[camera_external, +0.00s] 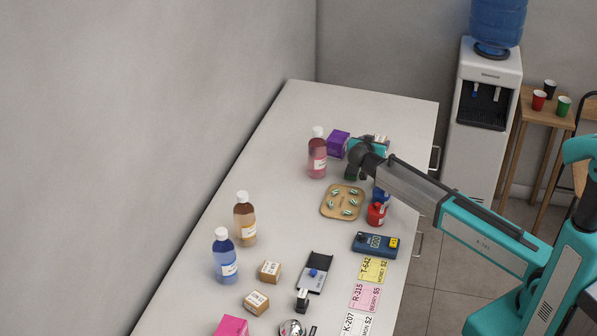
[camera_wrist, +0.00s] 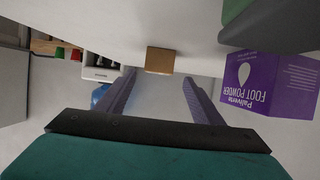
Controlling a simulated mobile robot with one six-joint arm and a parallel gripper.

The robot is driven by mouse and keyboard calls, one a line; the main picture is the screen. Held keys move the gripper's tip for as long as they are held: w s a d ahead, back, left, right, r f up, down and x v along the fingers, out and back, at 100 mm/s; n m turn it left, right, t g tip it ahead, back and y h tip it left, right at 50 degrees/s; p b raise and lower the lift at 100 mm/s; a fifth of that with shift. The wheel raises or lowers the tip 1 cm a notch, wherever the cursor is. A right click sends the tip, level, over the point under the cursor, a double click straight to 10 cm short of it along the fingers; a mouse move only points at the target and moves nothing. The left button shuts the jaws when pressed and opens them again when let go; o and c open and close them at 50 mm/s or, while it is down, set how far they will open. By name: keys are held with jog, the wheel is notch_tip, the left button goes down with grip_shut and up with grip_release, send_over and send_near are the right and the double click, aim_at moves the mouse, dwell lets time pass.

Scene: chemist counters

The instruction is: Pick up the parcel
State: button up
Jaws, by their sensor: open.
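A small plain brown box (camera_wrist: 160,60) sits on the counter in the upside-down wrist view, ahead of my gripper and lined up between its fingers, apart from them. I cannot pick it out in the external view, where my arm may hide it. My gripper (camera_wrist: 162,92) is open and empty; in the external view it (camera_external: 355,170) is low over the far part of the counter. Two small labelled cardboard boxes, one (camera_external: 270,271) and another (camera_external: 256,302), lie on the near part of the counter, well away from my gripper.
A purple foot powder box (camera_wrist: 268,82) stands close beside my gripper; it also shows in the external view (camera_external: 338,143). A pink-red bottle (camera_external: 317,155) is left of it. A pill tray (camera_external: 331,207) and red bottle (camera_external: 376,215) lie nearer. A water cooler (camera_external: 487,100) stands beyond the counter.

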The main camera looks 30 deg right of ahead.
aim_at(379, 139)
jog(key=shift+w+d+f, duration=0.3)
jog(key=shift+w+d, duration=0.1)
jog(key=shift+d, duration=0.05)
jog(key=shift+d, duration=0.1)
jog(key=shift+p+x, duration=1.05)
jog(key=shift+x, duration=1.45)
jog(key=shift+s, duration=0.15)
jog(key=c, duration=1.2)
jog(key=shift+r, duration=0.1)
jog(key=shift+r+b, duration=1.1)
jog(key=shift+r, duration=3.75)
